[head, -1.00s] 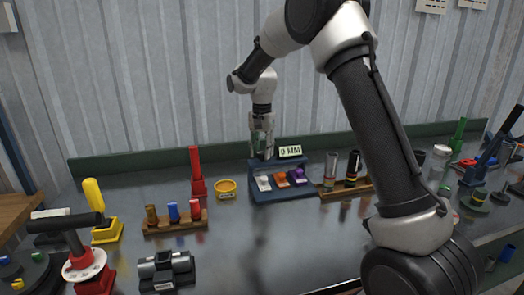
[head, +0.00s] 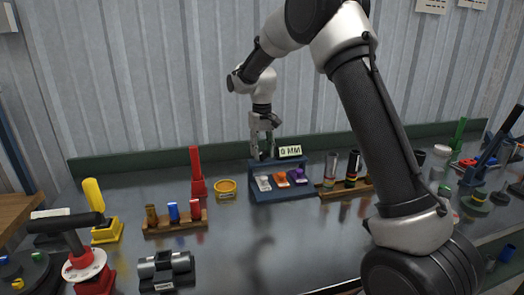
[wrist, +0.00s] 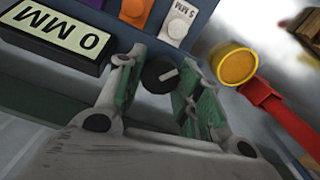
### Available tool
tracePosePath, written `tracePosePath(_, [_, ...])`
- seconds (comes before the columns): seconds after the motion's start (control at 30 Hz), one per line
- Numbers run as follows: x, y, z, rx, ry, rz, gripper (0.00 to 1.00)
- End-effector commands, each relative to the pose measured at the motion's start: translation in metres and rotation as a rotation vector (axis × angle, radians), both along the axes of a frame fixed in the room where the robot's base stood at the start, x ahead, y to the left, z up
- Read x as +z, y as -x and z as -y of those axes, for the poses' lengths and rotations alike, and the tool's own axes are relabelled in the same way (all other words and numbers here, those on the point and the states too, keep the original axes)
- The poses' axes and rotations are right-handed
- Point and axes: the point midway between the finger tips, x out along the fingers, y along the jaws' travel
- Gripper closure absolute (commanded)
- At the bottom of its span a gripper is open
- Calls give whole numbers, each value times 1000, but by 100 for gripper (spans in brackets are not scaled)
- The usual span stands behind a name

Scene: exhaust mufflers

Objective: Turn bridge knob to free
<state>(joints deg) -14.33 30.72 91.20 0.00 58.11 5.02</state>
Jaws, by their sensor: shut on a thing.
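The blue console (head: 318,184) stands near the back of the bench, with a "0 MM" display (head: 290,151) on top. In the wrist view, the round black knob (wrist: 160,75) with a white pointer line sits at the console's back, beside the display (wrist: 55,30). The pointer slants in the picture. My gripper (wrist: 160,82) is shut on the knob, with a green-padded finger on each side. In the head view, my gripper (head: 262,153) points down at the console's back left, and the knob is hidden there.
White (head: 263,183), orange (head: 281,179) and purple (head: 298,175) buttons line the console front. A yellow round dish (head: 226,187) and a red upright lever (head: 196,172) stand left. A wooden rack (head: 345,188) with cylinders stands right.

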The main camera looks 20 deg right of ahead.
Motion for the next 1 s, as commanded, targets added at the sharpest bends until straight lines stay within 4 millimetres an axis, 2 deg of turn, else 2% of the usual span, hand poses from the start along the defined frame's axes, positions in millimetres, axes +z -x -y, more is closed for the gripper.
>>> tracePosePath(0.5, [1, -1, 0, 445, 0, 3, 88])
tracePosePath(0.73, [1, -1, 0, 567, 0, 3, 88])
tracePosePath(1.0, [1, -1, 0, 631, 0, 3, 88])
